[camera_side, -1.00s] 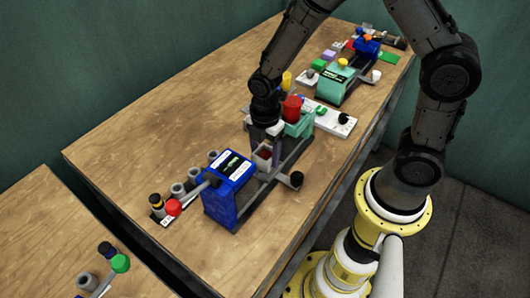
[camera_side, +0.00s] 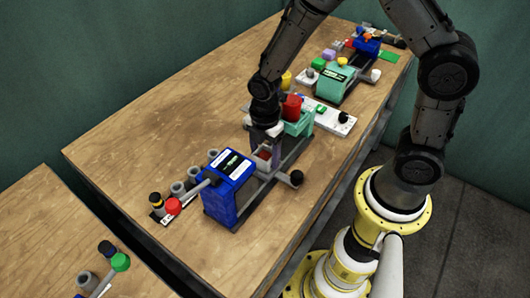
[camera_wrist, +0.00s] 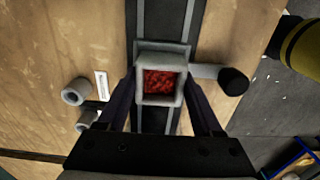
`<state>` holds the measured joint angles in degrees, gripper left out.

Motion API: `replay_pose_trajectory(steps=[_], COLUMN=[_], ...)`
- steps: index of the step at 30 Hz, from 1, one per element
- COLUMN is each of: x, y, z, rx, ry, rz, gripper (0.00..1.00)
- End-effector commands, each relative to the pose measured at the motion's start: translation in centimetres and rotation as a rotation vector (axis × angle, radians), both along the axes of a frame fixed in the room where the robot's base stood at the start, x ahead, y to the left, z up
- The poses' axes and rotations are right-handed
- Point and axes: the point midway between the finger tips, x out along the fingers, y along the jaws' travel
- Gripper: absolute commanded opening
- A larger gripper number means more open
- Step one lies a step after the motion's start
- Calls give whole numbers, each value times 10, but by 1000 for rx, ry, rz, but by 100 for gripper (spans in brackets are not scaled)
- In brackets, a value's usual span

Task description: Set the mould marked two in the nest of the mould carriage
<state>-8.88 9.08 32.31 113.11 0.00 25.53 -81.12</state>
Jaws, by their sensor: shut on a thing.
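My gripper (camera_wrist: 162,108) is shut on a grey square mould (camera_wrist: 174,96) with red granular filling. Its marking cannot be read here. In the side view my gripper (camera_side: 265,146) points down over the rails, between the blue press and the green block. The mould carriage lies under the mould; its grey edge (camera_wrist: 165,47) shows just beyond it in the wrist view. A side arm with a black knob (camera_wrist: 233,80) sticks out on the right; the knob also shows in the side view (camera_side: 296,179). The mould hides the nest, and I cannot tell whether it touches the carriage.
The blue press (camera_side: 220,205) stands close to the gripper at the near end of the rails. Several grey cylinders (camera_side: 178,189) stand left of it. The green block (camera_side: 297,126) with a red top stands behind. Wooden table (camera_side: 150,130) is free on the far left.

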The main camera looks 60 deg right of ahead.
Motion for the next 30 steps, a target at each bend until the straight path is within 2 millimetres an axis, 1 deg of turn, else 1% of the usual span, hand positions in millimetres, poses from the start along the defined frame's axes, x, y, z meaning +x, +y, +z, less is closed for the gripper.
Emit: replay_pose_trajectory(steps=[16, 17, 18, 20, 21, 22, 30], x=[0, 1, 1, 0, 0, 0, 0], y=[0, 0, 0, 0, 0, 0, 0], z=[-7, -7, -7, -7, -7, -7, -5], rx=[0, 0, 0, 0, 0, 0, 0], ry=[-2, -2, -2, -2, -2, -2, -1], rz=[0, 0, 0, 0, 0, 0, 0], gripper=[0, 73, 80, 91, 98, 100, 100])
